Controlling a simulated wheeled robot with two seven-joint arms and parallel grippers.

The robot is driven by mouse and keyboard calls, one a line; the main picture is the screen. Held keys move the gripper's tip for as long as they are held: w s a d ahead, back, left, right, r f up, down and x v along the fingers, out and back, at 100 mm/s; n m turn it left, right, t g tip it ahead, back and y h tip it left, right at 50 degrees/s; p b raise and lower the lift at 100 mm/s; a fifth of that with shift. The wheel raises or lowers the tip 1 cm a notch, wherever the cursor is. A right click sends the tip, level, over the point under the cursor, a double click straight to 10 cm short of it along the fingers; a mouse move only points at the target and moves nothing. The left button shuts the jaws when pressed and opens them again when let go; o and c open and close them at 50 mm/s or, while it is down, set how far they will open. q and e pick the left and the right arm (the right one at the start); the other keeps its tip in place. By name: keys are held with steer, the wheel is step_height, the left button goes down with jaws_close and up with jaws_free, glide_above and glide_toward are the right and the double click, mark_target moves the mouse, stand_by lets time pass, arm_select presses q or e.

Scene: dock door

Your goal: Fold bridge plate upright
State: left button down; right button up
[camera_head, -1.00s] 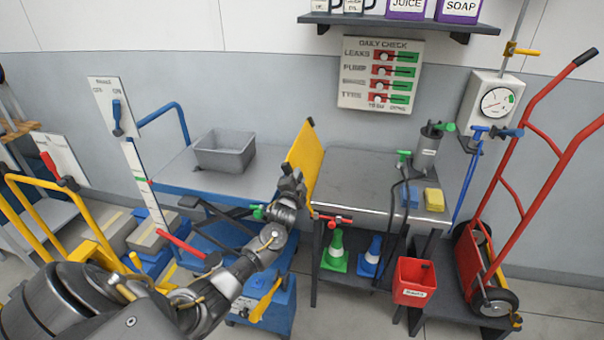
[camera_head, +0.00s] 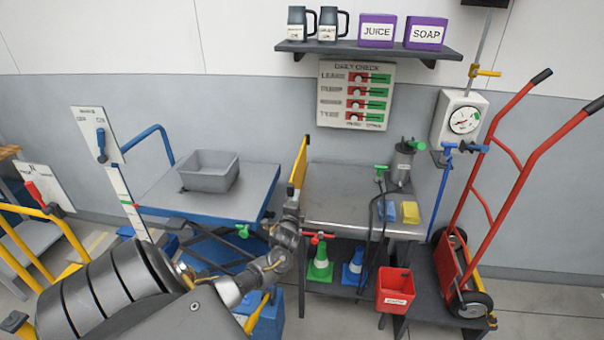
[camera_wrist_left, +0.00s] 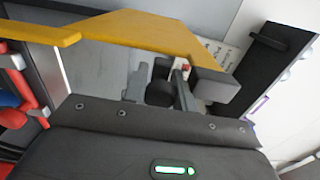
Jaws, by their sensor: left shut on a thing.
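The yellow bridge plate (camera_head: 299,163) stands steeply, close to upright, between the blue lift table (camera_head: 226,206) and the grey bench (camera_head: 340,200). It shows nearly edge-on in the head view. My left gripper (camera_head: 291,208) is at the plate's near side and is shut on it. In the left wrist view, the plate (camera_wrist_left: 140,28) crosses the upper part of the picture, just beyond the left gripper's fingers (camera_wrist_left: 180,88). The exact contact is partly hidden by the fingers. My right gripper is not in view.
A grey bin (camera_head: 209,172) sits on the lift table. A pump canister (camera_head: 403,165), a blue sponge and a yellow sponge (camera_head: 410,212) are on the bench. Cones (camera_head: 320,264) and a red bucket (camera_head: 395,290) are below. A red hand truck (camera_head: 500,200) stands right.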

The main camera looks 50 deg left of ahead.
arm_select(q)
steer(key=c, duration=1.1)
jaws_free()
steer(key=shift+c, duration=0.2)
steer(key=shift+d, duration=0.1)
steer(key=shift+s+d+f, duration=0.1)
steer(key=shift+s+d, duration=0.1)
steer(key=shift+s, duration=0.05)
steer(key=b+v, duration=0.1)
steer(key=v, duration=0.9)
